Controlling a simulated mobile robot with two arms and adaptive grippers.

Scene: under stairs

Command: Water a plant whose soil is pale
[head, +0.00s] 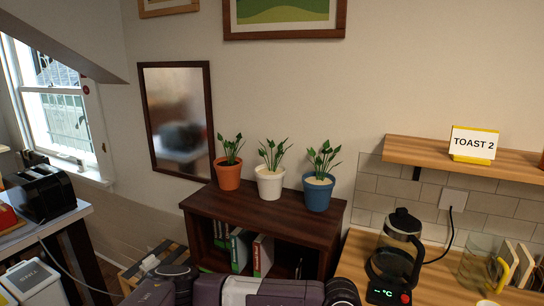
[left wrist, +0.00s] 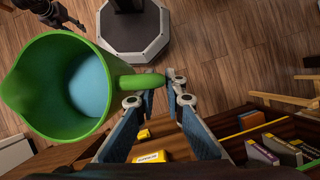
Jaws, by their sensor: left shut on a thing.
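Three leafy plants stand in a row on a dark wooden bookcase (head: 300,200) in the head view. They are in an orange pot (head: 228,177), a white pot (head: 269,186) and a blue pot (head: 318,196). The soil in the blue pot looks pale beige. The white pot's soil also looks light, and the orange pot's soil is hard to make out. In the left wrist view my left gripper (left wrist: 154,88) is shut on the handle of a green jug (left wrist: 40,105) with blue water (left wrist: 88,85) inside. My right gripper does not show.
A glass coffee pot (head: 400,235) and a clear mug (head: 478,262) stand on the wooden counter right of the bookcase. A shelf (head: 420,151) holds a "TOAST 2" sign (head: 473,143). Books (head: 262,255) fill part of the bookcase.

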